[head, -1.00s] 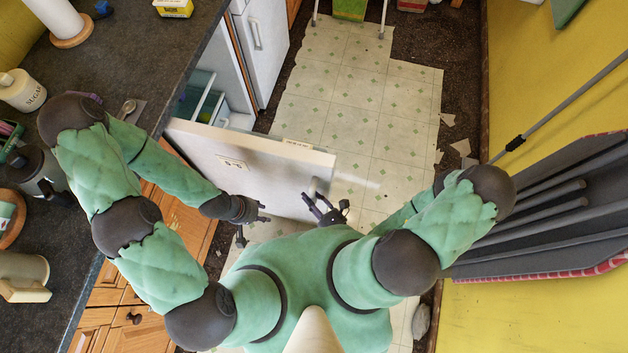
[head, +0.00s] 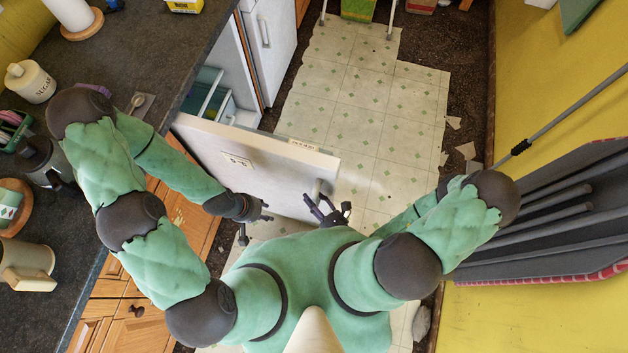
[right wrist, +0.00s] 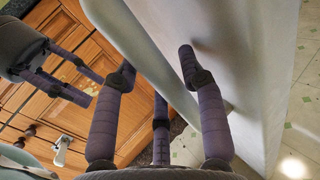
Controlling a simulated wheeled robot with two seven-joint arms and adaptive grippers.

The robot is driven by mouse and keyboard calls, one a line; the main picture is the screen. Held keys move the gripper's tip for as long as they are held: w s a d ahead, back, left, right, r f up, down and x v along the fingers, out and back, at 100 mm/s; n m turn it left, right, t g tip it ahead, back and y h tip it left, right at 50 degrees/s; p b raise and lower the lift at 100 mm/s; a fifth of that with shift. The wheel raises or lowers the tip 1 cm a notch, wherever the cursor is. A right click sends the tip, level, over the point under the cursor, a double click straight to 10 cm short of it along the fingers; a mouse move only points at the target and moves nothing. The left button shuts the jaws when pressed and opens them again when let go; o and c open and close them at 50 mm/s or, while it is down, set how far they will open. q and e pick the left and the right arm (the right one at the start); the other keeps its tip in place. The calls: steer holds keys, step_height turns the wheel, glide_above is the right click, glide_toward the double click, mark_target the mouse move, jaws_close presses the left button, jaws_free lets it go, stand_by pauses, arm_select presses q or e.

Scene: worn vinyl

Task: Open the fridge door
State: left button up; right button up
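The white fridge door (head: 260,163) stands open, swung out across the aisle in front of me. The open fridge interior (head: 212,92) with its shelves shows behind it. My right gripper (head: 325,208) is open at the door's free end. In the right wrist view its fingers (right wrist: 158,65) are spread around a pale edge or bar of the door (right wrist: 170,50); I cannot tell whether they touch it. My left gripper (head: 256,222) is open and empty, on the near side of the door; it also shows in the right wrist view (right wrist: 82,83).
A second white door (head: 275,40) with a handle is beyond. The dark counter (head: 110,50) and wooden cabinets (head: 190,225) are on the left. A folded ironing board (head: 560,210) leans at the right wall. The tiled floor (head: 365,110) is clear ahead.

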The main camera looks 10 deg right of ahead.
steer(key=shift+v, duration=1.1)
steer(key=v, duration=0.9)
steer(key=shift+s, duration=0.35)
steer(key=shift+s+d, duration=0.1)
